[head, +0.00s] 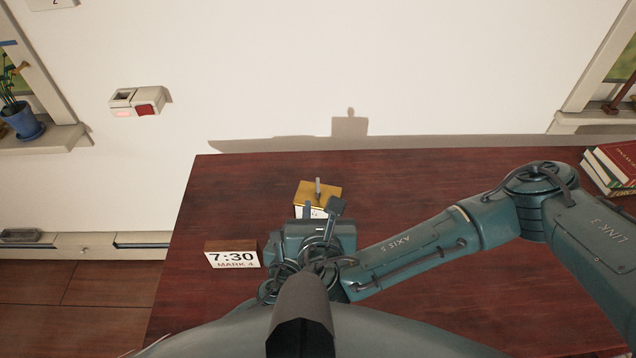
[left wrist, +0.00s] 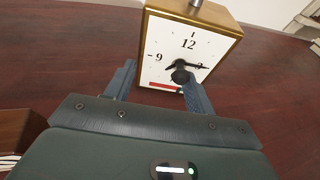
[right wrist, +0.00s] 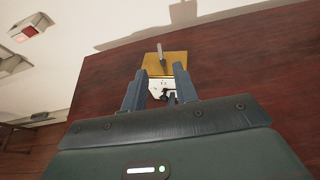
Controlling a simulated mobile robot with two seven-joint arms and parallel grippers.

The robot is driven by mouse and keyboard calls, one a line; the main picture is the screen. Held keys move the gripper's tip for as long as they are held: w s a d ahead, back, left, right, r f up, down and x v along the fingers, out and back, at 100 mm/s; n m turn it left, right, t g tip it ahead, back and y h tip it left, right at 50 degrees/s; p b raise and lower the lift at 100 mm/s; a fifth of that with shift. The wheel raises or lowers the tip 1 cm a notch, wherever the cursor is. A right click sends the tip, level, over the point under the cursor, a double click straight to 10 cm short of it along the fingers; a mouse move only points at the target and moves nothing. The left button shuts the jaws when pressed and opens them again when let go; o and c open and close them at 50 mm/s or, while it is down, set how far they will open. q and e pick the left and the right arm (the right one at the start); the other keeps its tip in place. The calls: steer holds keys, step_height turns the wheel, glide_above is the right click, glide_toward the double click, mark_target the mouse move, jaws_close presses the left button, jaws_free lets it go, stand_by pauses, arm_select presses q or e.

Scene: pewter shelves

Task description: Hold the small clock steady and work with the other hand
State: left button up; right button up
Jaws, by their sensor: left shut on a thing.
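The small clock (head: 318,192) stands on the dark red table, with a gold case and a grey upright pin on top. In the left wrist view its white face (left wrist: 172,50) shows 12 and 9, a red bar, a dark centre knob (left wrist: 180,76) and a hand pointing toward the 3 side.
Books (head: 608,168) lie at the table's right end. A box with a red switch (head: 138,102) is on the wall. The table behind and left of the clock is clear.

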mark_target(318, 185)
steer(key=x, duration=1.1)
steer(key=shift+w+f, duration=0.15)
steer(key=shift+f, duration=0.2)
jaws_close()
